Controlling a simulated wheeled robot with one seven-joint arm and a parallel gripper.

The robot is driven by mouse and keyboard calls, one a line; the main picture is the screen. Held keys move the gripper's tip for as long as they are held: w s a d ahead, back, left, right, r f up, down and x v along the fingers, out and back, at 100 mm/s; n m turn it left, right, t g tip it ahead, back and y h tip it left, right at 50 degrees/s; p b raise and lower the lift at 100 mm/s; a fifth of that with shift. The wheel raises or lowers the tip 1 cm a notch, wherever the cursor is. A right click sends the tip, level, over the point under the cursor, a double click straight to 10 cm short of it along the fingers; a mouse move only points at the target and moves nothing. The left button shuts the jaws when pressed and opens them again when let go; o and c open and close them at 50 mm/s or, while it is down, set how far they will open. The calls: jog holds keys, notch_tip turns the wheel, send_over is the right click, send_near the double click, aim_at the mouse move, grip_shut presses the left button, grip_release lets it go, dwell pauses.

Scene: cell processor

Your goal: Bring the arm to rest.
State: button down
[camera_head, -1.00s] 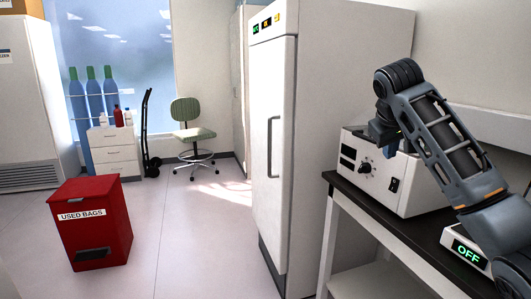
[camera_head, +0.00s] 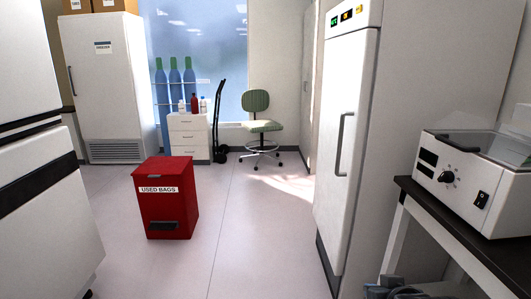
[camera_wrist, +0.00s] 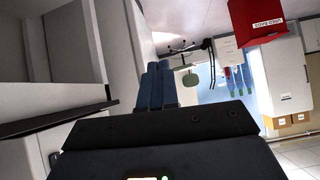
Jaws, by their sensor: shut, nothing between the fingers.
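In the wrist view my gripper (camera_wrist: 157,84) shows as two blue fingers side by side, shut with nothing between them. The wrist picture is turned over, with the floor toward the top. In the head view only a dark grey part of my arm shows at the bottom edge, below and left of the bench. I cannot tell from that view where the fingertips are. Nothing is seen touching the fingers.
The dark-topped bench (camera_head: 452,222) with a white machine (camera_head: 464,187) stands at right, beside a tall white fridge (camera_head: 343,140). A red used-bags bin (camera_head: 167,205) stands on open floor (camera_head: 240,235). A white cabinet (camera_head: 40,190) is close at left.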

jog(key=s+a+f+m+t, duration=0.1)
jog(key=s+a+f, duration=0.2)
jog(key=s, duration=0.9)
jog(key=s+a+f+t, duration=0.1)
jog(key=s+a+f, duration=0.15)
jog(key=s, duration=0.95)
jog(key=s+d+r+t, duration=0.1)
jog(key=s+r, duration=0.5)
jog(key=s, duration=0.4)
jog(key=s+d+r+n+t, duration=0.1)
jog(key=s+d+r, duration=0.1)
jog(key=s+r, duration=0.4)
jog(key=s, duration=0.5)
jog(key=shift+d+r+t, duration=0.3)
jog(key=c, duration=1.8)
grip_release()
